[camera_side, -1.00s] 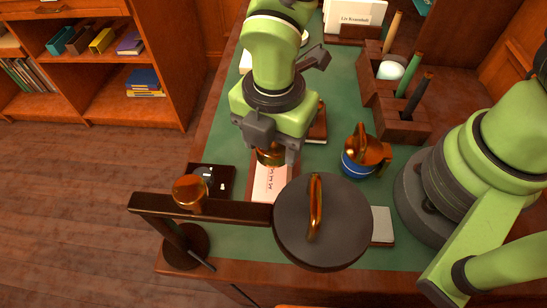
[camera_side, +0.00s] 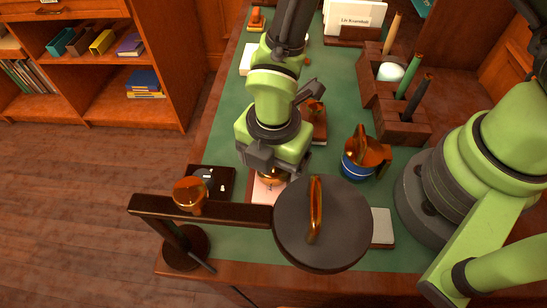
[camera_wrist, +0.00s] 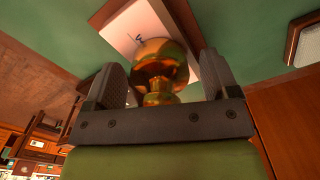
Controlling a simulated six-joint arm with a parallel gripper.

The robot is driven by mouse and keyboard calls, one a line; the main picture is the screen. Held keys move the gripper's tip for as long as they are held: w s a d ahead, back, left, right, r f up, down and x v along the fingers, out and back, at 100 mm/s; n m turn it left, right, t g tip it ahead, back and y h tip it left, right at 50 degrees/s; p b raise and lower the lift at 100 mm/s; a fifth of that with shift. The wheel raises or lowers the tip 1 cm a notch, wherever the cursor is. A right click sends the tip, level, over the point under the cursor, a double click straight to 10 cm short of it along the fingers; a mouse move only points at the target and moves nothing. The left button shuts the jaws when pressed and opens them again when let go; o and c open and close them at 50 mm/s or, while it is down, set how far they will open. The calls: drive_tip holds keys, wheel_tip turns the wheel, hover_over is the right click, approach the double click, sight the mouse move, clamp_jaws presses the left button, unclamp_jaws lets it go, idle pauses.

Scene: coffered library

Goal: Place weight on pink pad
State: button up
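The brass weight (camera_side: 271,177) sits between the fingers of my gripper (camera_side: 272,170), at the lower end of the arm in the side view. The pale pink pad (camera_side: 262,192) lies on the desk under the weight, partly hidden by the gripper and a dark lamp. The pad also shows behind the weight in the wrist view (camera_wrist: 125,30). I cannot tell whether the weight touches the pad.
The lamp's round dark head (camera_side: 330,235) and its arm (camera_side: 235,212) stand close in front of the pad. A dark tray (camera_side: 222,180) lies to the left. A blue-and-copper pot (camera_side: 358,165) and a wooden pen holder (camera_side: 395,115) stand to the right.

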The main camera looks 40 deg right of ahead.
wheel_tip(320, 180, up, 12)
drive_tip(key=shift+r, duration=0.2)
idle(0.4)
drive_tip(key=d+r+m+t+y, duration=0.2)
drive_tip(key=d+r+m+t, duration=0.1)
drive_tip(key=d+r+m, duration=0.75)
drive_tip(key=s+d+r+m+t, duration=0.4)
drive_tip(key=s+m, duration=0.4)
drive_tip(key=m, duration=0.8)
drive_tip(key=shift+s+d+r, duration=0.15)
drive_tip(key=shift+d+r, duration=0.55)
drive_tip(key=shift+d, duration=0.2)
